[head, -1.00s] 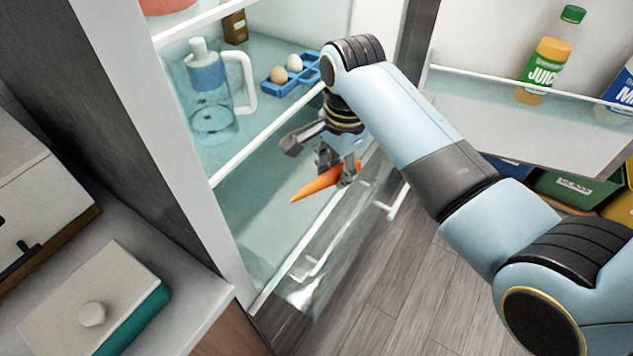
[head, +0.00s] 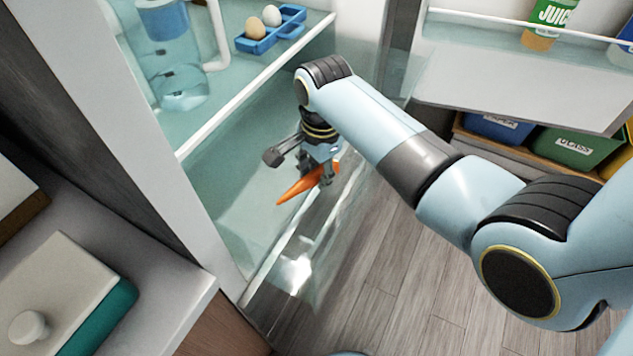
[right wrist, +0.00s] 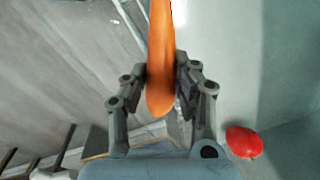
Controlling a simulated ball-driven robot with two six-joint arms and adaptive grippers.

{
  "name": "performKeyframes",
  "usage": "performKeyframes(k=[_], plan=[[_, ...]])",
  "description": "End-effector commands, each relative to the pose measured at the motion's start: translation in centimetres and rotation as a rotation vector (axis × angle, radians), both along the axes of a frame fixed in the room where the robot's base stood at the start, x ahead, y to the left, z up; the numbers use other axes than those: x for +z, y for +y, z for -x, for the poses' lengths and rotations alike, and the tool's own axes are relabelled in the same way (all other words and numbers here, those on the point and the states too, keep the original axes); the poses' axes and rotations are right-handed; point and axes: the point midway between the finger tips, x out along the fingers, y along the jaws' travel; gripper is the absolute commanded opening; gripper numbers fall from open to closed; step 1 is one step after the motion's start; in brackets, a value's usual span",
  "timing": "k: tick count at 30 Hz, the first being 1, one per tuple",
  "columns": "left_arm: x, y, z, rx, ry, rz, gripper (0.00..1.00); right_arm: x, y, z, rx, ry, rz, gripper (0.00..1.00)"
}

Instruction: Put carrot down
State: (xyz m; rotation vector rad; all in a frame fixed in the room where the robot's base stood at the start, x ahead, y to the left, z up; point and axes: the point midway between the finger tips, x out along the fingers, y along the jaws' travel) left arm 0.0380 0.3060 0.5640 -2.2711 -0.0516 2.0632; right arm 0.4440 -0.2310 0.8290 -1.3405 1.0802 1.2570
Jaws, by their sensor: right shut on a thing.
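An orange carrot (head: 304,185) is held by my right gripper (head: 325,178) over the clear drawer at the bottom of the open fridge. In the right wrist view the carrot (right wrist: 160,60) runs up between the two fingers of the right gripper (right wrist: 161,80), which are shut on it. The carrot appears clear of surfaces, though its exact height above the drawer is hard to tell. My left gripper is not in view.
A blue egg tray (head: 262,42) with eggs and a glass pitcher (head: 178,70) stand on the shelf above. A red tomato-like item (right wrist: 244,142) lies at right in the wrist view. Recycling bins (head: 575,148) stand at right. The fridge door shelf holds a juice bottle (head: 546,22).

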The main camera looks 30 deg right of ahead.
Motion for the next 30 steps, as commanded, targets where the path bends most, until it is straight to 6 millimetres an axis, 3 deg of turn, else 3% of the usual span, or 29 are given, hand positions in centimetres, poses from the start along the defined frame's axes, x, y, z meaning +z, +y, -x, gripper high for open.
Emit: performKeyframes(k=[9, 21, 22, 27, 30], plan=[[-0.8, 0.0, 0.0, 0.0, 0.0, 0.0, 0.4, -4.3, 0.0, 0.0, 0.0, 0.001, 0.0, 0.0], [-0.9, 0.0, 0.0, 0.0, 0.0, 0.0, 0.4, -4.8, 0.0, 0.0, 0.0, -0.001, 0.0, 0.0], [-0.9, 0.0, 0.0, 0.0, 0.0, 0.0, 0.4, -4.8, 0.0, 0.0, 0.0, -0.001, 0.0, 0.3], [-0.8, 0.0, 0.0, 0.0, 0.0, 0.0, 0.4, -4.7, 0.0, 0.0, 0.0, -0.001, 0.0, 0.5], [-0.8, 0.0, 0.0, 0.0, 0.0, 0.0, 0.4, -4.7, 0.0, 0.0, 0.0, -0.001, 0.0, 0.5]])
